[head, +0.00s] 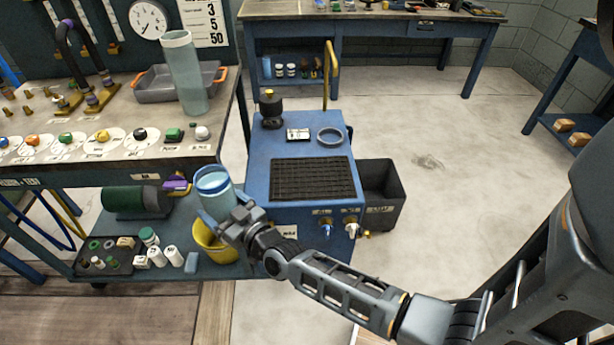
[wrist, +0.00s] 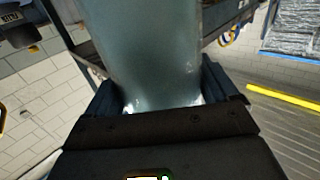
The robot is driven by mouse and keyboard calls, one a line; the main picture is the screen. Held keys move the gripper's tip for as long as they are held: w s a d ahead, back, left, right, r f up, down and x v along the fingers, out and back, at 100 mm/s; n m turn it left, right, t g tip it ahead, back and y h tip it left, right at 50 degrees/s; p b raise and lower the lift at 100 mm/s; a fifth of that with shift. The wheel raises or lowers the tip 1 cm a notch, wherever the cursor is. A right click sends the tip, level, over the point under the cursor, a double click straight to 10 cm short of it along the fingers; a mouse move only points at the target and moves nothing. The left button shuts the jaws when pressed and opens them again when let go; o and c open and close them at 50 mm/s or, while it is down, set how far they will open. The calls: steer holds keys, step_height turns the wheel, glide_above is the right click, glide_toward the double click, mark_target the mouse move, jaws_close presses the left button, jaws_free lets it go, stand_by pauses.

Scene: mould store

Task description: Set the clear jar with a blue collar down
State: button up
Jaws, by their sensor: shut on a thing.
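The clear jar with a blue collar (head: 217,194) is in my gripper, upright or nearly so in the head view, its blue collar at the top. My gripper (head: 232,218) is shut on its side. In the wrist view the clear wall of the jar (wrist: 155,55) fills the space between the two fingers (wrist: 165,108); its collar is not in that view. In the head view the jar appears left of the blue cart, in front of the bench's lower shelf. I cannot tell its exact height above the shelf.
The blue cart (head: 259,215) has a black ribbed mat (head: 312,180), with a ring (head: 330,135) and a black-and-yellow item (head: 270,108) behind it. A yellow bucket (head: 206,236) is below my gripper. A tall clear cylinder (head: 183,75) stands on the left bench.

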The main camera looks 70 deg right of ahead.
steer(key=s+d+r+m+g+h, duration=0.25)
steer(key=s+d, duration=0.25)
steer(key=d, duration=0.5)
steer(key=s+d+r+m+g+h+b, duration=0.1)
steer(key=s+d+r+m+g+h, duration=0.15)
steer(key=s+d, duration=0.55)
steer(key=s+d+r+m+g+h, duration=0.1)
steer(key=s+d+r+m+h, duration=0.15)
steer(key=d, duration=0.85)
steer(key=w+a+f+b, duration=0.3)
steer(key=w+a+f, duration=0.1)
steer(key=w+f, duration=0.5)
steer(key=shift+w+a+f+n+h+b, duration=0.2)
steer(key=shift+w+f+n+h+b, duration=0.2)
steer(key=shift+f, duration=0.25)
steer(key=shift+f, duration=0.15)
steer(key=o, duration=1.6)
steer(key=shift+s+f, duration=0.1)
steer(key=shift+f, duration=0.05)
